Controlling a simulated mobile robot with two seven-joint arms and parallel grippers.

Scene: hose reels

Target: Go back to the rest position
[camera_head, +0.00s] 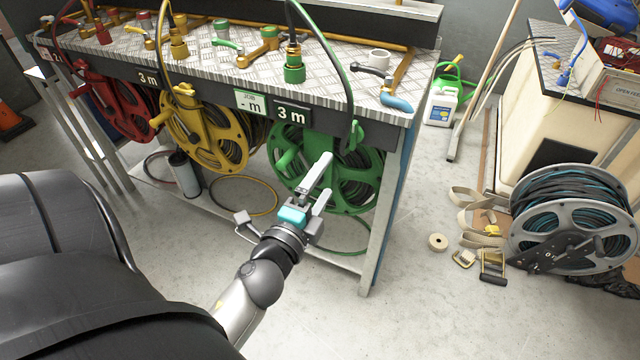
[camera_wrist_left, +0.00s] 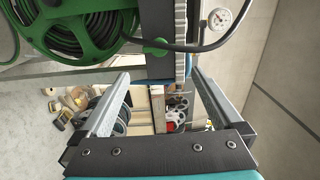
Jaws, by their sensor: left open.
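My left gripper (camera_head: 318,188) is open and empty in front of the green hose reel (camera_head: 350,170), with clear space between its fingers. In the left wrist view the two fingers of the left gripper (camera_wrist_left: 165,80) stand wide apart, and the green reel (camera_wrist_left: 85,30) with dark hose is at the upper left. In the head view the green reel hangs under the right end of the bench (camera_head: 330,75). The gripper hides part of this reel. I cannot tell whether the gripper touches it. My right gripper is not in view.
A yellow reel (camera_head: 215,135) and a red reel (camera_head: 120,105) hang further left. A bench leg (camera_head: 383,220) stands right of my gripper. The front floor is clear.

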